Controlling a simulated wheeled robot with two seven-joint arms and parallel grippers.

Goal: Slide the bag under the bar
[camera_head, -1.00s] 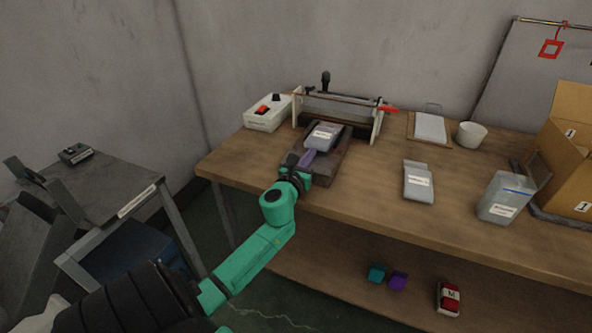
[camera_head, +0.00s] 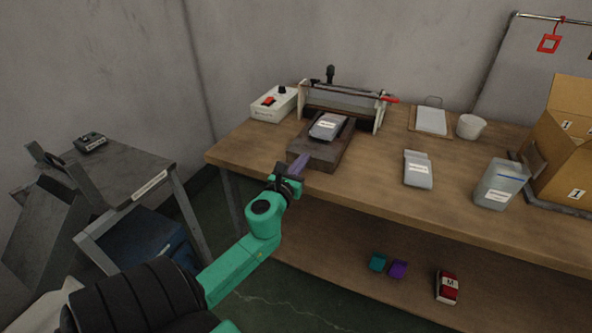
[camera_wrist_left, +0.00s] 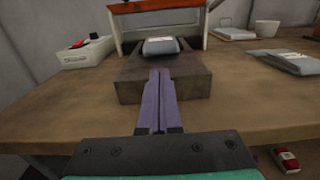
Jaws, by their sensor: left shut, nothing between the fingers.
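The grey bag (camera_head: 327,126) with a white label lies on a dark block (camera_head: 316,153) in front of the sealer's bar (camera_head: 342,100). In the left wrist view the bag (camera_wrist_left: 161,47) lies on the far part of the block (camera_wrist_left: 130,88), near the sealer frame. Whether its far edge is under the bar is hard to tell. My left gripper (camera_head: 294,169) is shut and empty, with its purple fingers in front of the block and apart from the bag. The fingers show in the left wrist view (camera_wrist_left: 160,85). My right gripper is not in view.
A white control box (camera_head: 273,105) with a red switch stands left of the sealer. The table's front left is clear.

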